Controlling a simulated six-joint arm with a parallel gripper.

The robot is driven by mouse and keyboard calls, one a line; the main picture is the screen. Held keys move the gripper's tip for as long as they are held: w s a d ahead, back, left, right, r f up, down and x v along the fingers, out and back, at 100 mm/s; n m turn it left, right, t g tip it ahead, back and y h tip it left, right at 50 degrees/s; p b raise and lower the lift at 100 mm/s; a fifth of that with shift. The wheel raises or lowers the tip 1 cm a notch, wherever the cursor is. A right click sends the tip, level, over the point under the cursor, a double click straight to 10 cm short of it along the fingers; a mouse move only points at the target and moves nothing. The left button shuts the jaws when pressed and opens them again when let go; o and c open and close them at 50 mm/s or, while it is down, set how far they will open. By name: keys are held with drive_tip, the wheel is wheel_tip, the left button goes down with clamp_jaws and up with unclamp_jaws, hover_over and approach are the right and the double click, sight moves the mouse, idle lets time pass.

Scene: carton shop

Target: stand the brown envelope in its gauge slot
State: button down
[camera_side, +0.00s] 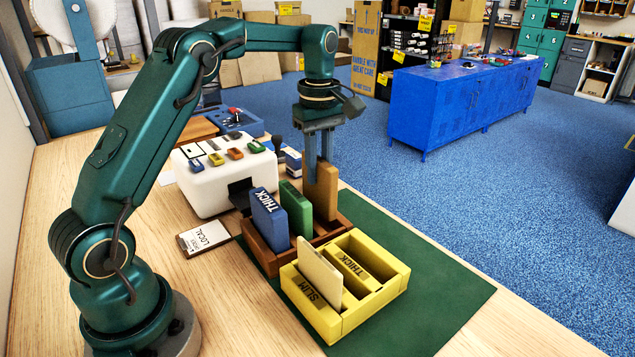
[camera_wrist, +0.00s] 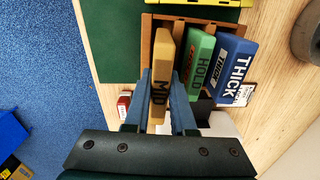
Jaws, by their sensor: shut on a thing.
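The brown envelope (camera_side: 321,188) stands upright at the far end of the wooden rack (camera_side: 269,261). In the wrist view the brown envelope (camera_wrist: 161,62) is marked MID. My gripper (camera_side: 318,172) points down with its fingers on both sides of the envelope's upper part, shut on it; it also shows in the wrist view (camera_wrist: 158,104). I cannot tell whether the envelope's foot touches the rack floor. The yellow gauge (camera_side: 325,325) stands in front of the rack, with SLIM and THICK marks. A cream envelope (camera_side: 319,272) stands slightly tilted at its SLIM end.
A green envelope (camera_side: 295,209) and a blue envelope (camera_side: 269,222) marked THICK stand in the rack beside the brown one. A white machine (camera_side: 215,188) is behind the rack. A LOCAL card (camera_side: 204,236) lies left. The green mat (camera_side: 440,290) is clear at right.

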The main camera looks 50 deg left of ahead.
drive_tip(key=s+d+r+m, duration=0.3)
drive_tip(key=d+r+m, duration=0.1)
drive_tip(key=d+m, duration=0.3)
drive_tip(key=s+d+r+m, duration=0.3)
drive_tip(key=d+r+m, duration=0.2)
drive_tip(key=d+m, duration=0.15)
wheel_tip(320, 180, down, 8)
drive_tip(key=s+d+n, duration=0.1)
drive_tip(key=n, duration=1.3)
drive_tip(key=shift+f, duration=0.2)
drive_tip(key=shift+f+n, duration=0.25)
drive_tip(key=shift+f, duration=0.45)
idle(0.9)
